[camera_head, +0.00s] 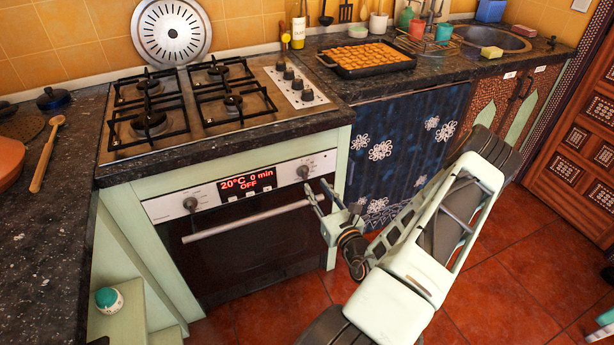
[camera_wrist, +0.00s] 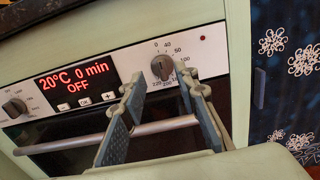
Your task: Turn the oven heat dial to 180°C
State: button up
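The oven heat dial (camera_head: 303,171) is the round knob at the right end of the oven's control panel. In the wrist view the dial (camera_wrist: 162,67) has a scale around it with 0, 40, 50, 100, 200 and 220 legible; its pointer's exact setting is hard to read. The oven display (camera_head: 247,183) reads 20°C, 0 min, OFF. My gripper (camera_head: 317,188) is in front of the panel, just below and right of the dial. In the wrist view my gripper (camera_wrist: 161,82) is open, its fingertips apart, with the dial appearing between them. I cannot tell whether they touch it.
A second knob (camera_head: 190,204) is at the panel's left end. The oven door handle (camera_head: 245,219) runs below the panel, behind my fingers in the wrist view. The hob (camera_head: 262,122) is above, and a blue patterned curtain (camera_head: 405,140) hangs to the right.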

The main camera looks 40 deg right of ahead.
aim_at(306, 172)
jog(key=x, duration=0.7)
grip_shut()
